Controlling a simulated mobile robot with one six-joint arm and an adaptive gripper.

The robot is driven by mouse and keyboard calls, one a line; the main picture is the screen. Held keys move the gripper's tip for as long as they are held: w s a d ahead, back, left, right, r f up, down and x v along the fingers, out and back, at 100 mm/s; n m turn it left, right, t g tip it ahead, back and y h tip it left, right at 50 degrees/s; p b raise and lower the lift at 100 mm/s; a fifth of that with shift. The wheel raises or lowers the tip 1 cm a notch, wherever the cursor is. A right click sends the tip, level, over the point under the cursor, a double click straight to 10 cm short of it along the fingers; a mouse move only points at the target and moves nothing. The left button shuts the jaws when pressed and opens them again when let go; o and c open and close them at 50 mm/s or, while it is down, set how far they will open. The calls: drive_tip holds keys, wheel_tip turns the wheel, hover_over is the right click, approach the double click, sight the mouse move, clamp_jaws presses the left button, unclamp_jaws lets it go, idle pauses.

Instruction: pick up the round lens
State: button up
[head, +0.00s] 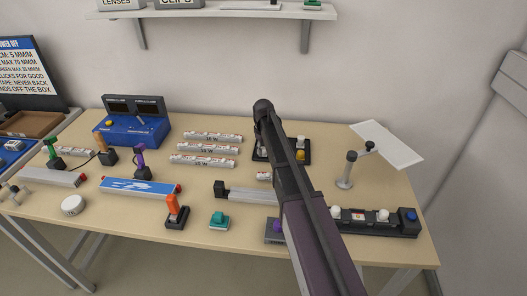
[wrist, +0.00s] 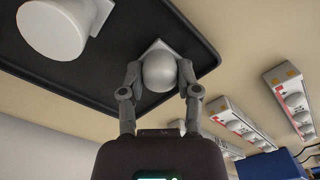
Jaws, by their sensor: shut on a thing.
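In the wrist view, a smooth grey rounded piece with a pale square base, which looks like the round lens (wrist: 158,72), sits between the fingers of my gripper (wrist: 159,78). The fingers are closed on it from both sides. Behind it is a black tray (wrist: 110,86), and I cannot tell whether the lens touches it. A larger pale round piece (wrist: 62,25) is on the tray at the upper left. In the head view, my arm covers part of the black tray (head: 304,160), and the lens cannot be made out there.
White labelled strips (head: 203,161) lie left of the tray, with a blue instrument box (head: 137,128) beyond them. A grey post stand (head: 345,175) and a black rail with knobs (head: 375,225) are to the right. A shelf (head: 215,14) hangs on the wall above.

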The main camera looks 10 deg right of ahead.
sight(263, 148)
wheel_tip(263, 148, up, 3)
drive_tip(key=p, duration=0.3)
drive_tip(key=shift+r, duration=0.15)
drive_tip(key=s, duration=0.5)
drive_tip(key=s+d+r+p, duration=0.1)
drive_tip(key=s, duration=0.4)
drive_tip(key=s+d+p, duration=0.1)
drive_tip(key=s, duration=0.4)
drive_tip(key=shift+s+d+r, duration=0.25)
drive_tip(key=shift+s+r, duration=0.05)
drive_tip(key=shift+r, duration=0.05)
drive_tip(key=shift+s, duration=0.15)
drive_tip(key=shift+s, duration=0.1)
